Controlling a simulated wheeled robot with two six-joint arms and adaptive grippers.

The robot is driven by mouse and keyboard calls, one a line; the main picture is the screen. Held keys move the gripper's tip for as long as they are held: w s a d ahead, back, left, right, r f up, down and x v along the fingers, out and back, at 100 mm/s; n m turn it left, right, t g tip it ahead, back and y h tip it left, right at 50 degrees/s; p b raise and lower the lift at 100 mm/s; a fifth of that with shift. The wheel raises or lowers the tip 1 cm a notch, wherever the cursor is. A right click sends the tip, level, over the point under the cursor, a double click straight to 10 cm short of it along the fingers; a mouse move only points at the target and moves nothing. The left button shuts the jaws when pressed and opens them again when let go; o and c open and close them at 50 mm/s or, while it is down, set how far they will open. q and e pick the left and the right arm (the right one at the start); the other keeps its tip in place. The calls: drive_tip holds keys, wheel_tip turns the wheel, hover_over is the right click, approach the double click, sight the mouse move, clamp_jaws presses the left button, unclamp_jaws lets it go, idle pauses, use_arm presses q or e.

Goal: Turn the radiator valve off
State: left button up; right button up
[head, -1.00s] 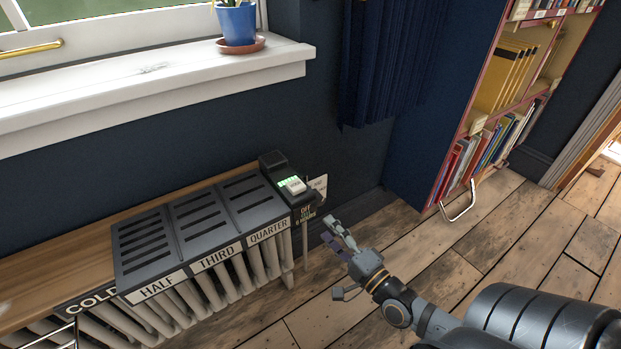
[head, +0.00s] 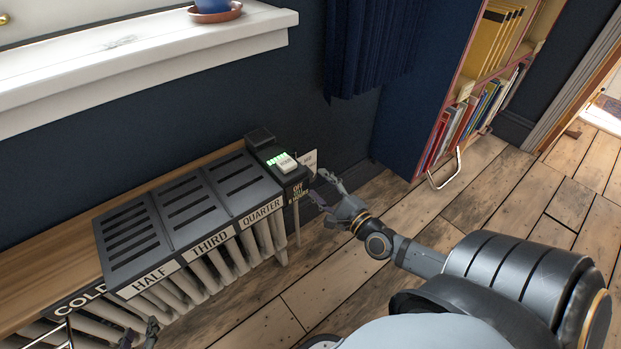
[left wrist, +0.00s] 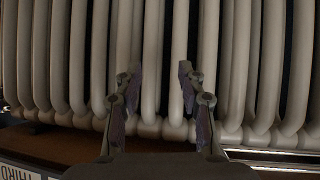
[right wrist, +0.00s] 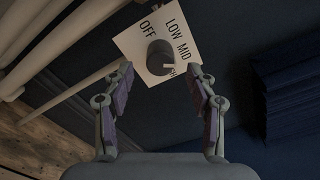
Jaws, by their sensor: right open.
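The radiator valve is a dark round knob (right wrist: 159,57) on a white plate marked OFF, LOW and MID, with a fourth word partly covered. Its small pale pointer lies toward that covered word. In the head view the plate (head: 310,160) shows at the radiator's right end, with the knob mostly hidden. My right gripper (right wrist: 159,75) is open, its fingertips either side of the knob and apart from it; it also shows in the head view (head: 317,187). My left gripper (left wrist: 154,72) is open and empty, facing the radiator's pale columns (left wrist: 155,40).
The radiator (head: 225,265) has a dark vented cover (head: 175,215) labelled HALF, THIRD and QUARTER. A box with a white switch (head: 283,163) and green lights sits at its end. A curtain (head: 368,50) and bookcase (head: 440,150) stand right; floor in front is clear.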

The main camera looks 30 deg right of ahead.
sight(312, 179)
drive_tip(key=w, duration=0.3)
drive_tip(key=shift+w+a, duration=0.1)
drive_tip(key=shift+w, duration=0.1)
use_arm(q)
drive_tip(key=w+r+t, duration=0.2)
drive_tip(key=w+r, duration=0.1)
drive_tip(key=r, duration=0.2)
drive_tip(key=shift+w+a+r+t, duration=0.15)
drive_tip(key=shift+w+a+t, duration=0.1)
drive_tip(key=shift+t, duration=0.15)
use_arm(e)
drive_tip(key=shift+w+a, duration=0.1)
drive_tip(key=shift+w, duration=0.5)
drive_tip(key=c, duration=1.1)
